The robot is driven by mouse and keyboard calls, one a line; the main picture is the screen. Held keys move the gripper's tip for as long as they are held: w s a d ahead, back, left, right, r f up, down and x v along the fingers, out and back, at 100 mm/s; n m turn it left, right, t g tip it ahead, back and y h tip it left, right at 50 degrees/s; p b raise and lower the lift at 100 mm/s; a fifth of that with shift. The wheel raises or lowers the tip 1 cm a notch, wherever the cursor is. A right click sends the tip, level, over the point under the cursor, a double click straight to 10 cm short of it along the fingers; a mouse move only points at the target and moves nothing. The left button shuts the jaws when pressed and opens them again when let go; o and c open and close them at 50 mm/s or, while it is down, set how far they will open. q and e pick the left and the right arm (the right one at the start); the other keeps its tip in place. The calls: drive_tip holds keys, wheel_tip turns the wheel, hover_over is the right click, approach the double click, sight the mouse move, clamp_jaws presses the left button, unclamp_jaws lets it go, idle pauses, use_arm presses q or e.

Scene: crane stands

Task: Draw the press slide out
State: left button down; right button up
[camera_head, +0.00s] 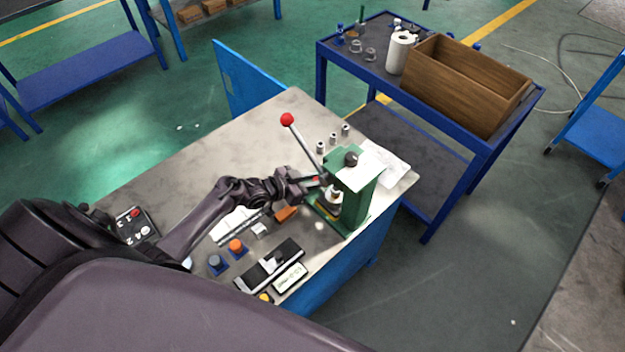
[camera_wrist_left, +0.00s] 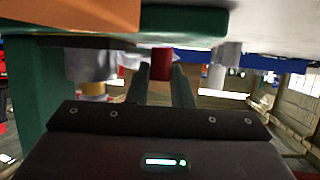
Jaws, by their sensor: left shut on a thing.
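The green press (camera_head: 362,200) stands at the right end of the workbench, with a long lever tipped by a red ball (camera_head: 288,119). My left gripper (camera_head: 316,181) reaches in from the left beside the press. In the wrist view its two fingers (camera_wrist_left: 160,86) are shut on a small red knob (camera_wrist_left: 162,62). The press slide itself cannot be made out clearly; I cannot tell how the knob joins it. A silver cylinder (camera_head: 335,196) shows inside the press frame. Part of the press base is hidden by my arm. My right gripper is not in view.
The workbench (camera_head: 200,165) is bare toward its back. Several small metal cylinders (camera_head: 333,138) stand behind the press. A blue cart (camera_head: 433,124) carries a wooden box (camera_head: 465,85).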

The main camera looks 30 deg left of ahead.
use_arm(q)
drive_tip(key=a+b, duration=0.1)
drive_tip(key=a, duration=0.1)
drive_tip(key=w+a+b, duration=0.1)
drive_tip(key=a+b, duration=0.1)
drive_tip(key=w+a+b, duration=0.1)
drive_tip(key=a+b, duration=0.1)
drive_tip(key=a, duration=0.1)
drive_tip(key=shift+w+f, duration=0.2)
drive_tip(key=shift+a+r, duration=0.1)
drive_tip(key=shift+a, duration=0.15)
drive_tip(key=shift+w+r, duration=0.1)
drive_tip(key=shift+r, duration=0.1)
drive_tip(key=c, duration=1.3)
unclamp_jaws()
drive_tip(key=shift+a, duration=0.15)
drive_tip(key=shift+f, duration=0.1)
drive_tip(key=shift+s+r+p, duration=0.2)
drive_tip(key=shift+s+p, duration=0.05)
drive_tip(key=shift+p, duration=0.05)
drive_tip(key=p+v, duration=0.4)
drive_tip(key=v, duration=0.2)
drive_tip(key=shift+s+a+r+p, duration=0.1)
drive_tip(key=shift+s+r+p, duration=0.05)
drive_tip(key=shift+p, duration=0.2)
drive_tip(key=shift+s+a, duration=0.25)
drive_tip(key=shift+s, duration=0.1)
